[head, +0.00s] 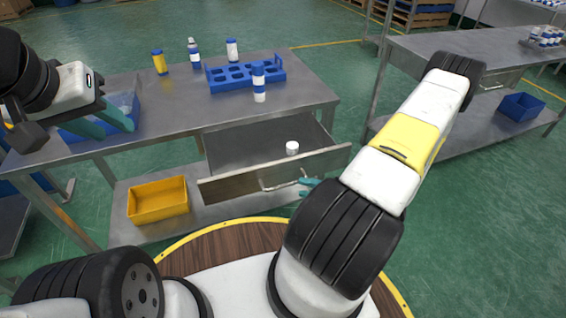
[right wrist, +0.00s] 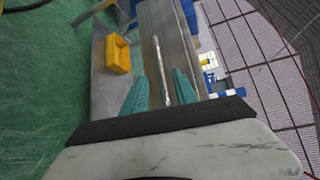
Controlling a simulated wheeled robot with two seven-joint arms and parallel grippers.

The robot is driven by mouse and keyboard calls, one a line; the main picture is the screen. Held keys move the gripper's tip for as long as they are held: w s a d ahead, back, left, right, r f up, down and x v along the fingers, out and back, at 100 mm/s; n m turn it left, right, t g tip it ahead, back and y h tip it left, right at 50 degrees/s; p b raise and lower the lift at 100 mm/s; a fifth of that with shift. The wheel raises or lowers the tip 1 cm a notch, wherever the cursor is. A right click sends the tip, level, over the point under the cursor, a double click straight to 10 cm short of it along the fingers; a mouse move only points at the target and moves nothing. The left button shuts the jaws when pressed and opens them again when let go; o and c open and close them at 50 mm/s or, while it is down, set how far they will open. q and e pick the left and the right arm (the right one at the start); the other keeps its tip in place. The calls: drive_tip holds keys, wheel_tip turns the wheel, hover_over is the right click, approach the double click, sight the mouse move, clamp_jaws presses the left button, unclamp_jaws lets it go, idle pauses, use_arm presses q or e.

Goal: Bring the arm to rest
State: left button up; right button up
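A grey metal workbench (head: 170,100) has its drawer (head: 265,148) pulled open, with a small white round object (head: 292,147) inside. My right gripper (head: 308,188) is at the drawer front beside the metal handle (head: 285,184), partly hidden by my arm. In the right wrist view its two teal fingers (right wrist: 161,92) are spread apart, with the handle (right wrist: 158,62) lying between them; contact is not clear. My left gripper (head: 108,118) is at the left over a blue bin (head: 122,102), its teal fingers apart and nothing visible between them.
A blue rack (head: 217,82) stands on the bench, with a blue-and-white can (head: 259,84) in front. A yellow bottle (head: 160,62) and two blue-and-white bottles (head: 232,50) stand behind. A yellow bin (head: 158,200) sits on the lower shelf. Another bench (head: 450,45) is at the right.

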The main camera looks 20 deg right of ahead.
drive_tip(key=shift+s+d+r, duration=0.1)
drive_tip(key=shift+s+d, duration=0.3)
drive_tip(key=s+a+r+n+g+h, duration=0.1)
drive_tip(key=a+r+n+h, duration=0.2)
drive_tip(key=r, duration=0.9)
drive_tip(key=s+a+r+n+g+h, duration=0.2)
drive_tip(key=a+r+n+h, duration=0.1)
drive_tip(key=r, duration=0.9)
drive_tip(key=s+a+r+n+g+h, duration=0.1)
drive_tip(key=a+r+n+h, duration=0.3)
drive_tip(key=r, duration=0.9)
drive_tip(key=shift+s+a+n+g, duration=0.4)
drive_tip(key=shift+s+a, duration=0.35)
drive_tip(key=shift+a, duration=0.25)
